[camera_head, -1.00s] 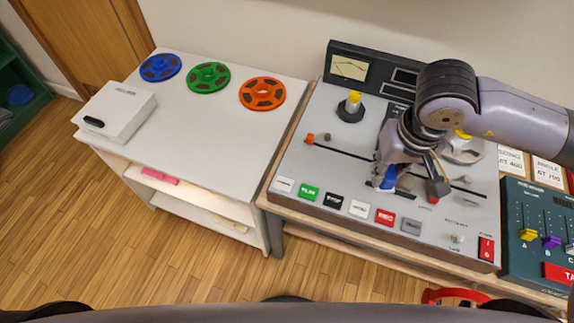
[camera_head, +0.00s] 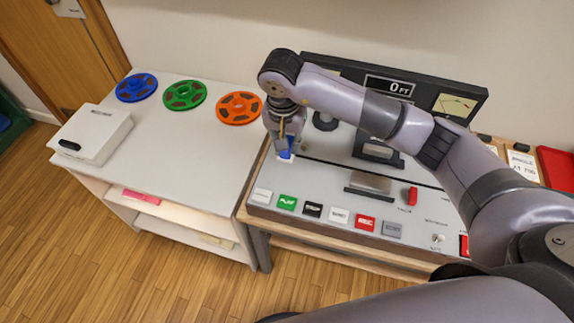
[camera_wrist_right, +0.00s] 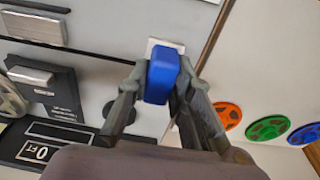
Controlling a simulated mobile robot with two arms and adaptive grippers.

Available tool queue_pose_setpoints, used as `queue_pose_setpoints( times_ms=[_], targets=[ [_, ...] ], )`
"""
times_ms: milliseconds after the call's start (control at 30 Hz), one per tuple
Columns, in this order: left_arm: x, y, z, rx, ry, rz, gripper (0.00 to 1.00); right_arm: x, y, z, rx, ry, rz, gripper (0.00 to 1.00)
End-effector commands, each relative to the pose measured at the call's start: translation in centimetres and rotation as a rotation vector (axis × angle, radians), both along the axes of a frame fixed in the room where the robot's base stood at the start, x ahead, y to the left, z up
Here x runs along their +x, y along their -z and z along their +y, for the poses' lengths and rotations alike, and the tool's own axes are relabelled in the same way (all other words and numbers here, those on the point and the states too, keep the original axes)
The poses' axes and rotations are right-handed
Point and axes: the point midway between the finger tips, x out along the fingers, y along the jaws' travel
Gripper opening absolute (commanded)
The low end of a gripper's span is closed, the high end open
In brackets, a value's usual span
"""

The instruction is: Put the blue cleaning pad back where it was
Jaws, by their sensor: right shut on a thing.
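The blue cleaning pad (camera_head: 286,152) is between the fingers of my right gripper (camera_head: 286,143), which is shut on it. The gripper points down over the left end of the tape machine's grey panel (camera_head: 325,148), close to the white table (camera_head: 190,135). A small white patch shows just below the pad; I cannot tell whether it belongs to the pad or the panel. In the right wrist view, the pad (camera_wrist_right: 162,76) sits between the fingertips (camera_wrist_right: 158,88), with a white patch beyond it. My left gripper is not in view.
Blue (camera_head: 136,88), green (camera_head: 185,95) and orange (camera_head: 239,108) reels and a white box (camera_head: 92,134) are on the table. Its front middle is clear. A row of label buttons (camera_head: 312,210) lines the machine's front edge. A display (camera_head: 389,86) stands behind.

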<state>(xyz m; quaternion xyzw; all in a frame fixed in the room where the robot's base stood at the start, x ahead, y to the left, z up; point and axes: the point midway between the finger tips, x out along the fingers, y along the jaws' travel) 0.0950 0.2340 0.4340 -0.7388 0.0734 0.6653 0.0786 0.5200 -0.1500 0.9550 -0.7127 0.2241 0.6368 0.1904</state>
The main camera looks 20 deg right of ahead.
Motion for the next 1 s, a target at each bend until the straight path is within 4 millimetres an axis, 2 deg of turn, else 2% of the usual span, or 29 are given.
queue_pose_setpoints(
  times_ms=[100,200,467,700,1000],
  targets=[
    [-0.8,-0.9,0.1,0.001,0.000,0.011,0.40,-0.2,2.9,0.0,0.000,0.001,0.006,0.00],
    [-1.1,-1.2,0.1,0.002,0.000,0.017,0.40,-0.1,4.7,0.1,0.001,0.000,0.003,0.00],
    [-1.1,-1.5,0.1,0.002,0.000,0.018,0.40,0.0,6.8,0.0,0.001,0.000,0.001,0.00],
    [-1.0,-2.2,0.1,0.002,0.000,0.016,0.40,-0.1,10.1,0.0,0.001,0.000,0.002,0.00],
    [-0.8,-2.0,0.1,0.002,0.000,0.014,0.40,0.0,10.5,0.0,0.000,-0.002,-0.001,0.00]
  ],
)
